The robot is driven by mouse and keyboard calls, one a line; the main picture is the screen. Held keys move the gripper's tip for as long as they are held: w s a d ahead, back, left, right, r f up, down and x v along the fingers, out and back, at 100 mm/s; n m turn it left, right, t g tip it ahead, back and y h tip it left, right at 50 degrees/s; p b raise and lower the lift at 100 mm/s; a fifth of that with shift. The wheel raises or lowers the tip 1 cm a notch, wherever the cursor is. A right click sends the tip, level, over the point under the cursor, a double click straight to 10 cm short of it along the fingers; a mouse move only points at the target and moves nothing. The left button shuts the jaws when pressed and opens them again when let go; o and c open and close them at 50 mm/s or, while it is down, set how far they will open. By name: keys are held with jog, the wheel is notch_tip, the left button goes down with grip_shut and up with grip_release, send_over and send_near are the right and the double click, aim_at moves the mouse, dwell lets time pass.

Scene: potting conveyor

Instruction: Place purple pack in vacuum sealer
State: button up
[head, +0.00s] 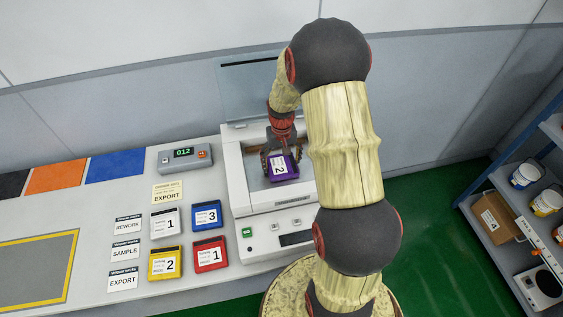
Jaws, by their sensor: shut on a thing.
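The purple pack (284,173), with a white label, is in my gripper (281,158). The fingers are shut on the pack from behind and at its sides. It is over the open chamber of the vacuum sealer (240,190), inside the outline of its rim. I cannot tell whether the pack touches the chamber floor. The sealer is a white machine with a clear lid raised at the back and buttons on its front panel. My arm hides the right part of the sealer.
Left of the sealer lie a white pack (166,223), a blue pack (208,214), a yellow pack (165,263) and a red pack (210,254). A grey display box (185,158) reads 012. Label cards (126,252) lie further left. A shelf (490,235) stands at right.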

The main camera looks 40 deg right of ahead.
aim_at(281, 163)
jog(key=shift+f, duration=0.15)
jog(key=o, duration=1.3)
jog(key=s+a+r+n+t+p, duration=0.1)
jog(key=a+r, duration=0.2)
jog(key=r, duration=0.7)
jog(key=a+r, duration=0.3)
jog(key=r, duration=0.7)
jog(key=s+a+r+n+t, duration=0.1)
jog(key=s+a+r, duration=0.3)
jog(key=s+a, duration=0.1)
jog(key=s+a+r+n+t, duration=0.1)
jog(key=s+a+r+t, duration=0.1)
jog(key=s+a+r, duration=0.2)
jog(key=s+a+r+n+t, duration=0.1)
jog(key=s+a+r+n, duration=0.1)
jog(key=s+a+r, duration=0.2)
jog(key=shift+s+a+t, duration=0.15)
jog(key=shift+s+a, duration=0.75)
jog(key=shift+s, duration=0.3)
jog(key=shift+s+a+t, duration=0.15)
jog(key=shift+s+a, duration=0.7)
jog(key=shift+s, duration=0.35)
